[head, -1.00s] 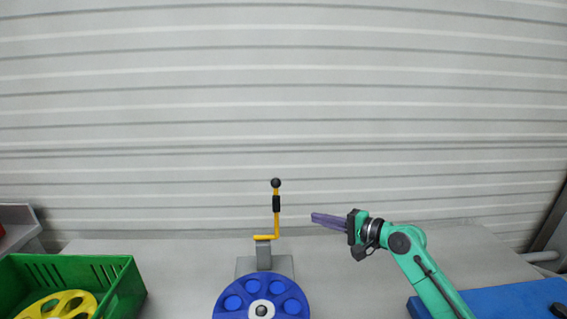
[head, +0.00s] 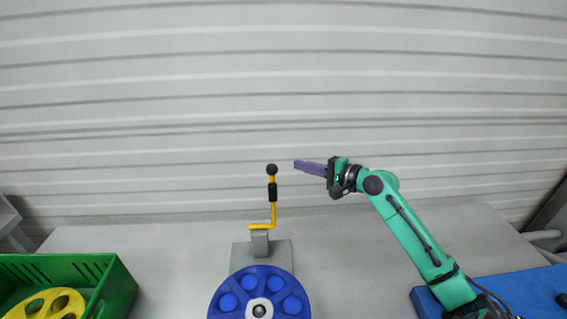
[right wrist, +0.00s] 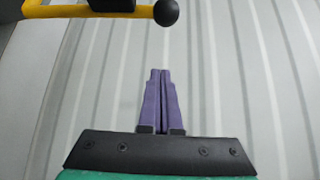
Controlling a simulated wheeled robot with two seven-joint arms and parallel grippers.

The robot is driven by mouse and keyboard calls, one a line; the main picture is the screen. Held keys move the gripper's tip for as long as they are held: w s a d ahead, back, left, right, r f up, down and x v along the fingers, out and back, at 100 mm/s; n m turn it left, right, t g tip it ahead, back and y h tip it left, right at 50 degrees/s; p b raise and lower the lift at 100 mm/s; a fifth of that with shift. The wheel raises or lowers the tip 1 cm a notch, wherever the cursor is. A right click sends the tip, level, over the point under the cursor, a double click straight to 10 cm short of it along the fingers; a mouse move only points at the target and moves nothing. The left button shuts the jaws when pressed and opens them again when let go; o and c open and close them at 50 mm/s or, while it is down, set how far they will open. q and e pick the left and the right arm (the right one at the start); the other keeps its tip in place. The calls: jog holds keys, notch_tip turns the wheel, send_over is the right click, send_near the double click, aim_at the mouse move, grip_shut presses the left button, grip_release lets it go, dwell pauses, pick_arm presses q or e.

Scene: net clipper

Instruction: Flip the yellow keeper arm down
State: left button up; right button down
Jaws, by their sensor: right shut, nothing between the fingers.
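The yellow keeper arm (head: 274,212) stands upright on a grey post (head: 260,241), with a black sleeve and a black ball (head: 272,169) at its top. Behind the blue wheel (head: 228,301), the post rises from a grey base plate. My right gripper (head: 297,166) is shut and empty, its purple fingers pointing left at about the ball's height, apart from it on the right. In the right wrist view the shut fingers (right wrist: 160,75) point up the picture. The keeper arm (right wrist: 60,11) and ball (right wrist: 166,12) cross the top there. My left gripper is not in view.
A green crate (head: 107,288) with a yellow wheel (head: 45,306) stands at the left. A blue mat (head: 520,290) lies at the right. A ribbed grey wall (head: 300,80) rises behind the table. The table between wheel and mat is bare.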

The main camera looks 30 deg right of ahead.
jog(key=a+p, duration=0.1)
jog(key=w+a+p, duration=0.1)
jog(key=a+p, duration=0.2)
jog(key=a, duration=0.1)
jog(key=shift+w+a+r+p, duration=0.15)
jog(key=shift+w+p, duration=0.25)
jog(key=shift+w, duration=0.15)
